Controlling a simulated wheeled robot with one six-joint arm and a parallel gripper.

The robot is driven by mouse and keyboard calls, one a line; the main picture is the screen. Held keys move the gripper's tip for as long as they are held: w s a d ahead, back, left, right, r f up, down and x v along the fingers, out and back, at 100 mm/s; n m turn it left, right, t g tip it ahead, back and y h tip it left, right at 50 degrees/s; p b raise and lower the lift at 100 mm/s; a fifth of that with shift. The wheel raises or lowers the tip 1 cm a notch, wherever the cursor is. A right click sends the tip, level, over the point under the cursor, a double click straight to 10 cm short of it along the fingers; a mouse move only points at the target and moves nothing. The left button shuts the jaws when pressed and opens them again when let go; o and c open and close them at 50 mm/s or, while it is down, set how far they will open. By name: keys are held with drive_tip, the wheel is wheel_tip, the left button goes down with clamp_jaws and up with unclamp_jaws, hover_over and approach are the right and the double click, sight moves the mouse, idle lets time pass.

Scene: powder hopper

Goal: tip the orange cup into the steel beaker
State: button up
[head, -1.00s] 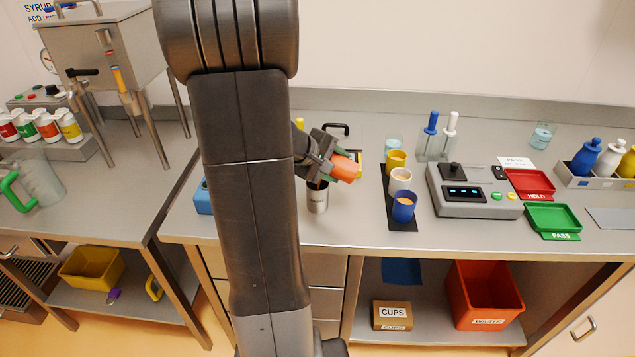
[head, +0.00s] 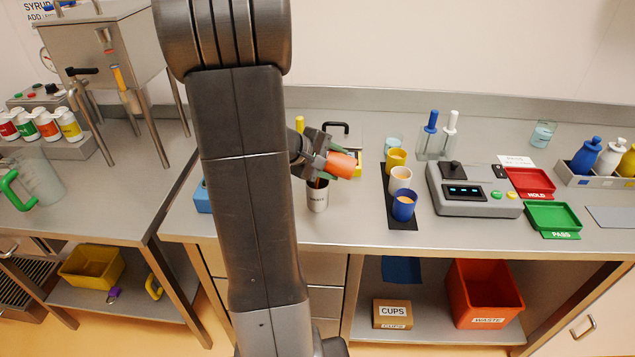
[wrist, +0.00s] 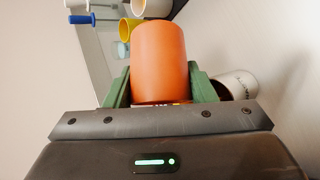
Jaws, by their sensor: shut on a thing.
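My gripper (head: 328,161) is shut on the orange cup (head: 341,164), with green fingers on either side of it. The cup lies on its side, close to level, its far end pointing right in the head view. The orange cup fills the middle of the wrist view (wrist: 160,62). The steel beaker (head: 317,198) stands upright on the bench, below and slightly left of the cup. It shows partly behind a green finger in the wrist view (wrist: 238,84). Its mouth looks dark, and I cannot tell what is inside. The inside of the cup is hidden.
A dark mat (head: 386,209) right of the beaker holds yellow, white and blue cups (head: 403,206). Behind stand a black-handled thing (head: 336,128) and a rack with blue and white-handled tools (head: 434,145). A grey scale (head: 470,206) stands farther right. A blue item (head: 203,197) lies left, partly behind my arm.

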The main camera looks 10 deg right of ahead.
drive_tip(key=shift+w+a+r+h+b, duration=0.1)
drive_tip(key=shift+w+a+h+b, duration=0.1)
drive_tip(key=shift+a+h+b, duration=0.25)
idle(0.5)
drive_tip(key=shift+w+a+f+n+g+h+b, duration=0.1)
drive_tip(key=shift+f+n+g+h+b, duration=0.2)
drive_tip(key=shift+f+n+h+b, duration=0.85)
drive_tip(key=shift+r+m+y+b, duration=0.4)
drive_tip(key=shift+r+m, duration=0.15)
drive_tip(key=shift+r, duration=0.05)
drive_tip(key=r+y+p, duration=0.1)
drive_tip(key=r+p, duration=0.1)
drive_tip(key=p, duration=0.2)
drive_tip(key=shift+d+r+m, duration=0.2)
drive_tip(key=shift+m, duration=0.2)
drive_tip(key=shift+s+d+f+m+t+y+p, duration=0.35)
drive_tip(key=shift+s+d+f+y+p, duration=0.2)
drive_tip(key=shift+y, duration=0.45)
drive_tip(key=shift+w+f+y+b, duration=0.15)
drive_tip(key=shift+f+y+b, duration=0.2)
drive_tip(key=shift+b, duration=0.2)
